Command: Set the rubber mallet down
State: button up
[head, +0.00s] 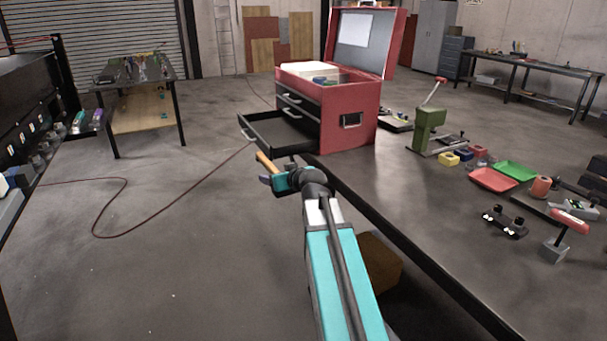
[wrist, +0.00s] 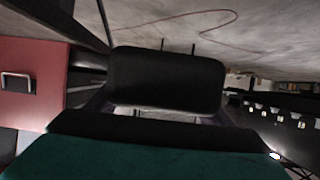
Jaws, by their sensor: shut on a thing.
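My gripper (head: 272,176) is at the end of my outstretched arm, just off the left edge of the workbench and in front of the toolbox's open drawer. It is shut on the rubber mallet. In the head view the mallet's tan wooden handle (head: 265,162) sticks out up and left from the jaws; the rest is hidden by my gripper. In the wrist view a black rounded block, which looks like the mallet head (wrist: 167,80), fills the space in front of the jaws. I cannot tell whether the mallet touches anything.
The red toolbox (head: 349,118) stands on the workbench (head: 390,190) with its lid up. Its open drawer (head: 283,133) juts out left. Red (head: 493,180) and green (head: 515,171) trays and a green press (head: 428,130) stand farther right. The bench's middle strip is clear.

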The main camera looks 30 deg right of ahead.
jog(key=a+r, duration=0.2)
jog(key=a, duration=1)
jog(key=a+r, duration=0.2)
jog(key=a, duration=0.9)
jog(key=shift+a+r+n+y, duration=0.25)
jog(key=shift+a+n+y, duration=0.05)
jog(key=shift+a+y, duration=0.1)
